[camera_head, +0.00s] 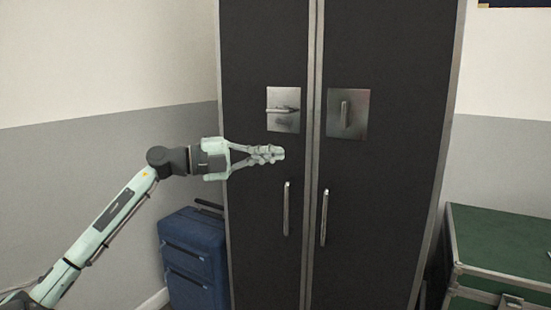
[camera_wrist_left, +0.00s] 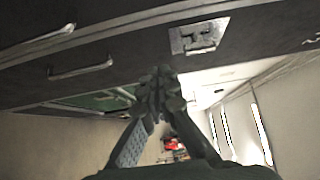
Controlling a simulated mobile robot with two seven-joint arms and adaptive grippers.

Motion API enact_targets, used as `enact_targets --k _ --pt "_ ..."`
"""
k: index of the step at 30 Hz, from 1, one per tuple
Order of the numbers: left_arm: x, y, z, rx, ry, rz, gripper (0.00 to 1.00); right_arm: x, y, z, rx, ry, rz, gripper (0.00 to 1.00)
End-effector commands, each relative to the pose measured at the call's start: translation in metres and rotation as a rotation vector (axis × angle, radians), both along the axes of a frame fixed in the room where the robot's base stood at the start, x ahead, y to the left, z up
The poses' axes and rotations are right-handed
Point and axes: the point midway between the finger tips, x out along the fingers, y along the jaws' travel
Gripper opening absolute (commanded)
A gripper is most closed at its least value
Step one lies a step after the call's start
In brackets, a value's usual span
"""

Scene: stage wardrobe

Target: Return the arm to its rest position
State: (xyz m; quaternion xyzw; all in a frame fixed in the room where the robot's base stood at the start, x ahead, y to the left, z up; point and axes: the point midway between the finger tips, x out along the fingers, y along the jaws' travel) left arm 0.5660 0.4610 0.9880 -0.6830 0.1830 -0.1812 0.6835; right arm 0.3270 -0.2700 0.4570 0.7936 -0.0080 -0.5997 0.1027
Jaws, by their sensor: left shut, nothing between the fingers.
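My left arm comes in from the left in the head view, stretched out toward a tall black wardrobe case (camera_head: 265,210). My left gripper (camera_head: 278,154) is shut and empty. It appears in front of the left door, below the left latch plate (camera_head: 284,124) and above the left door's long handle (camera_head: 286,209). The left latch handle lies level; the handle on the right latch plate (camera_head: 347,128) stands upright. In the left wrist view the gripper's fingertips (camera_wrist_left: 160,92) meet, with a latch plate (camera_wrist_left: 199,36) beyond them. My right gripper is not in view.
A blue suitcase (camera_head: 193,258) stands on the floor left of the wardrobe, below my arm. A green trunk with metal edges (camera_head: 500,240) stands at the right. A grey and white wall (camera_head: 70,150) is behind. The space above my arm at the left looks free.

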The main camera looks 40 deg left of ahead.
Motion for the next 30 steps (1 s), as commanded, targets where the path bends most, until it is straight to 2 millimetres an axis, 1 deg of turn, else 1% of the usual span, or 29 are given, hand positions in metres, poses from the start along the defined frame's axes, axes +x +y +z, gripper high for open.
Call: enact_targets --k 4,11,14,17,20,21,23,24,26,27,29,30 --pt "-0.004 0.002 0.0 0.0 0.0 0.0 0.0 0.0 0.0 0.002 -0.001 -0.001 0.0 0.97" --pt "-0.002 0.001 -0.003 -0.024 -0.01 0.005 0.0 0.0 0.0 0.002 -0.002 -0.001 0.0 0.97" --pt "0.005 -0.002 -0.015 -0.125 -0.052 0.038 0.0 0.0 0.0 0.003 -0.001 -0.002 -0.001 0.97" --pt "0.015 0.002 -0.042 -0.311 -0.103 0.14 0.0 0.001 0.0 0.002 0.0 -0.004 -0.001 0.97" --pt "0.021 0.017 -0.094 -0.537 -0.106 0.33 0.0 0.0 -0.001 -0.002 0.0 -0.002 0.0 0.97" --pt "0.02 0.023 -0.123 -0.621 -0.083 0.421 0.0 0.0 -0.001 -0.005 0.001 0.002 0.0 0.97" --pt "0.015 0.03 -0.168 -0.721 -0.03 0.559 0.0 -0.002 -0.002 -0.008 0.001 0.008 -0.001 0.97" --pt "0.01 0.032 -0.198 -0.773 0.014 0.641 0.0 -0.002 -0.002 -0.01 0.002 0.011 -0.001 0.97" --pt "-0.001 0.031 -0.242 -0.836 0.091 0.756 0.0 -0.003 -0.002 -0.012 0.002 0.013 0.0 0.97" --pt "-0.009 0.027 -0.272 -0.871 0.148 0.826 0.0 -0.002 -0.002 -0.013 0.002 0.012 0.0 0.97" --pt "-0.025 0.018 -0.314 -0.91 0.242 0.925 0.0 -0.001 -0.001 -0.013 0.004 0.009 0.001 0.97" --pt "-0.036 0.01 -0.341 -0.931 0.308 0.987 0.0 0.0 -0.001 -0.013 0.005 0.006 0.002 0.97"
